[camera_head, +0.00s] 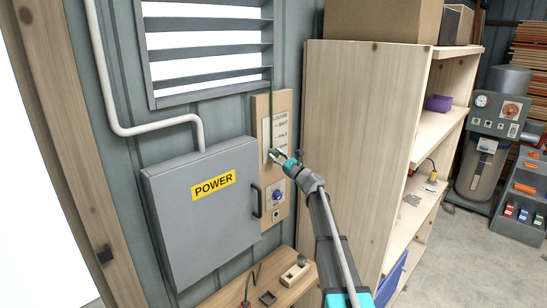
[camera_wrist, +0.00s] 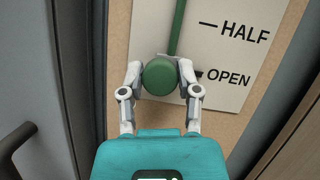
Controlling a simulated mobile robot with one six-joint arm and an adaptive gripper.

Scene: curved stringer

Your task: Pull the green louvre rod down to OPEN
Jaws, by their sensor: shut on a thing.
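The green louvre rod (camera_head: 271,95) hangs down from the louvre (camera_head: 207,52) in front of a white scale plate (camera_head: 282,128). In the wrist view the rod (camera_wrist: 178,30) ends in a round green knob (camera_wrist: 159,76). My gripper (camera_wrist: 160,78) is shut on this knob, one finger at each side. The knob is level with the OPEN mark (camera_wrist: 228,77) and below the HALF mark (camera_wrist: 244,30). In the head view my gripper (camera_head: 285,160) is at the lower part of the plate and hides part of it. The louvre slats show bright gaps between them.
A grey POWER box (camera_head: 200,220) with a dark handle stands out from the wall just left of my gripper. A blue knob panel (camera_head: 275,195) is below. A wooden shelf unit (camera_head: 345,120) stands close on the right.

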